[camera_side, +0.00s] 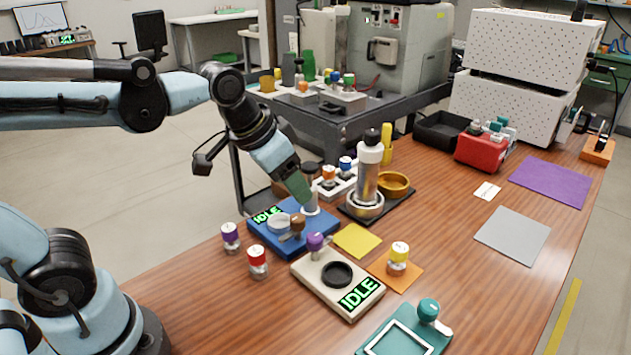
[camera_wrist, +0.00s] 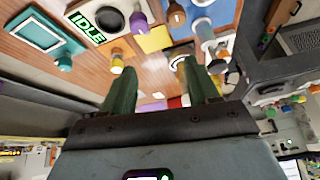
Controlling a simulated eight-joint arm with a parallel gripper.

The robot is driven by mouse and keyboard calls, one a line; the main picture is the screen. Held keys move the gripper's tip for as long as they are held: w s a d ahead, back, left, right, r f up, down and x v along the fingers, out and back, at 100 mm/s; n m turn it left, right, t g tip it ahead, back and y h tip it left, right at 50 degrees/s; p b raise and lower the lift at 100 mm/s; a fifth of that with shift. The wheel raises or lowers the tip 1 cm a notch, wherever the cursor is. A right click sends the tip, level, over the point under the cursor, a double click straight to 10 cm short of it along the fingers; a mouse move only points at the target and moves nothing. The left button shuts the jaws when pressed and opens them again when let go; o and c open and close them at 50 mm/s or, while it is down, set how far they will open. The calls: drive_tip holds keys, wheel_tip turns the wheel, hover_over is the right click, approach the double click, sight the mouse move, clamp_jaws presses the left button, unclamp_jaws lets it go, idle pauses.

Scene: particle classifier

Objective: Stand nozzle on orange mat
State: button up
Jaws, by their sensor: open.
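A pale upright cylinder (camera_side: 311,203) stands at the right of the blue IDLE device (camera_side: 266,237), partly hidden behind my gripper. It may be the nozzle, but I cannot tell for sure. My gripper (camera_side: 303,200), with green fingers, points down beside this cylinder in the side view. In the wrist view its fingers (camera_wrist: 162,88) are apart, with nothing held between them.
A tall black-capped bottle (camera_side: 369,180) and a brass bowl (camera_side: 395,183) stand on a dark tray close right. A beige IDLE device (camera_side: 313,272) and yellow mat (camera_side: 356,240) lie nearby.

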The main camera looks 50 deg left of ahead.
drive_tip(key=s+a+f+n+t, duration=0.1)
drive_tip(key=s+a+f+n, duration=0.1)
drive_tip(key=s+f, duration=0.1)
drive_tip(key=shift+s+a+f+t, duration=0.25)
drive_tip(key=shift+s+a+t, duration=0.1)
drive_tip(key=shift+s, duration=0.3)
idle(0.9)
